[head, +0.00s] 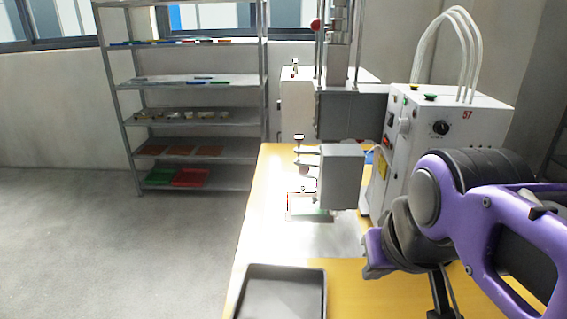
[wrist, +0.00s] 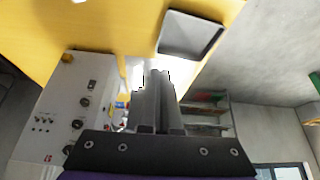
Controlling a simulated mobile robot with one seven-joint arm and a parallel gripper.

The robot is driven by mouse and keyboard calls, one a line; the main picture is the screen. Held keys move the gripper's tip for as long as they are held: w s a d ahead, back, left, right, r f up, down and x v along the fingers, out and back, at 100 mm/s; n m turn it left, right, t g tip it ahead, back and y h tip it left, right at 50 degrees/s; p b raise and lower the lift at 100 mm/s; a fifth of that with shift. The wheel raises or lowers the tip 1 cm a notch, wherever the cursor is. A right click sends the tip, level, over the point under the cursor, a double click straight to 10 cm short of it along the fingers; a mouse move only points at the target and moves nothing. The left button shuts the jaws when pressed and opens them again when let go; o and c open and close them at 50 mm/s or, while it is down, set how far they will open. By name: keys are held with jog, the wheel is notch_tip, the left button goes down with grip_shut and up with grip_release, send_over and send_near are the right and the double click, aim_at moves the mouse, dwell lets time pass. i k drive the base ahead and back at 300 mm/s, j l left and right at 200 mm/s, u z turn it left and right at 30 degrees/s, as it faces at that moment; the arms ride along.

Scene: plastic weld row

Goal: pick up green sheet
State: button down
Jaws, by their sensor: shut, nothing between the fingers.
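In the head view, a thin flat piece with a green edge (head: 318,216) lies on the bright yellow worktable (head: 258,225), below the grey head of the welding machine (head: 342,178). It looks like the green sheet, but glare washes out much of it. My gripper (wrist: 156,74) shows in the wrist view with its two grey fingers together and nothing between them. It points toward the table area beside the machine. The green sheet cannot be made out in the wrist view. In the head view my purple arm is at the right, apart from the sheet.
A dark grey tray (head: 281,294) sits on the table's near part; it also shows in the wrist view (wrist: 190,36). A white control box (head: 445,130) stands close to my arm. A shelf rack (head: 190,86) at the back left holds green and red trays. Floor at left is clear.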

aim_at(302, 207)
jog(key=j+z, duration=0.1)
jog(key=j, duration=0.4)
jog(key=k+j, duration=0.15)
jog(key=j, duration=0.35)
jog(key=j+z, duration=0.15)
jog(key=j, duration=0.35)
jog(key=j+z, duration=0.25)
jog(key=j, duration=0.55)
jog(key=i+j+z, duration=0.15)
jog(key=j, duration=0.25)
jog(key=j+z, duration=0.15)
jog(key=j, duration=0.25)
jog(key=i+j+z, duration=0.15)
jog(key=j, duration=0.25)
jog(key=i+j+z, duration=0.15)
jog(key=j, duration=0.25)
jog(key=i+j+z, duration=0.3)
jog(key=i+j, duration=0.4)
jog(key=j+z, duration=0.5)
jog(key=j, duration=0.55)
